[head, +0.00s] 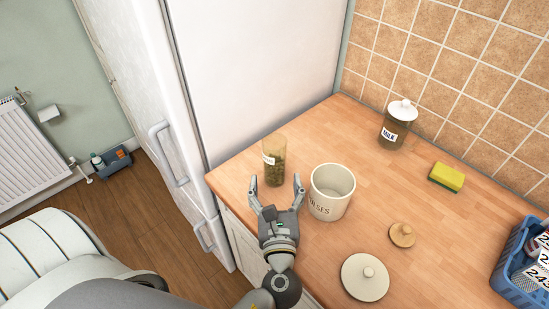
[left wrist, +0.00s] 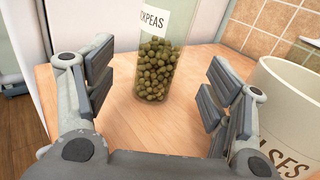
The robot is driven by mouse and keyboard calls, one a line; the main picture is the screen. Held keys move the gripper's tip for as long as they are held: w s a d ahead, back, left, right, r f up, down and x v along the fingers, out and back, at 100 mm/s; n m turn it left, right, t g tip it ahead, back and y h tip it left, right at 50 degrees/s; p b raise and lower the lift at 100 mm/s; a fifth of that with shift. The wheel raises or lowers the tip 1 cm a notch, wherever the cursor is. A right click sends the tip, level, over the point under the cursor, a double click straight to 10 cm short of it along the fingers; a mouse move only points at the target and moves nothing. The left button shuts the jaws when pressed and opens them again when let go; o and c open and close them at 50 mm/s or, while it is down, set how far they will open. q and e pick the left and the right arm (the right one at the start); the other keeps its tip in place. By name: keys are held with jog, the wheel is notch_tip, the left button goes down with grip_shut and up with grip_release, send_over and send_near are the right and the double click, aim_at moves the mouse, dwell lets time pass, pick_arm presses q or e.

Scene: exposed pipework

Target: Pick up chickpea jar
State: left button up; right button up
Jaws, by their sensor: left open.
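The chickpea jar (head: 273,168) is a clear glass jar with a white label, standing upright near the left end of the wooden counter. In the left wrist view the jar (left wrist: 157,68) holds green-brown chickpeas, and its label reads "...CKPEAS"; its top is cut off. My left gripper (head: 276,187) is open and empty, just in front of the jar. In the left wrist view the jar stands beyond and between the spread fingers of the gripper (left wrist: 160,98), not visibly touched by them. My right gripper is not in view.
A cream pot marked "...LSES" (head: 331,192) stands close right of the gripper. A cream lid (head: 365,277) and small wooden lid (head: 402,235) lie on the counter (head: 300,245). A lidded jar (head: 397,125), sponge (head: 447,177) and blue basket (head: 512,262) are farther right. The fridge (head: 255,65) borders the left.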

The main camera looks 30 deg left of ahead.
aim_at(275, 171)
pick_arm(q)
jog(key=shift+x, duration=1.15)
jog(key=p+x, duration=0.2)
jog(key=x, duration=0.3)
jog(key=shift+w+a+f, duration=0.1)
jog(key=shift+w+f, duration=0.05)
jog(key=shift+w, duration=0.05)
jog(key=shift+s, duration=0.1)
jog(key=c, duration=1.4)
jog(key=shift+c, duration=0.2)
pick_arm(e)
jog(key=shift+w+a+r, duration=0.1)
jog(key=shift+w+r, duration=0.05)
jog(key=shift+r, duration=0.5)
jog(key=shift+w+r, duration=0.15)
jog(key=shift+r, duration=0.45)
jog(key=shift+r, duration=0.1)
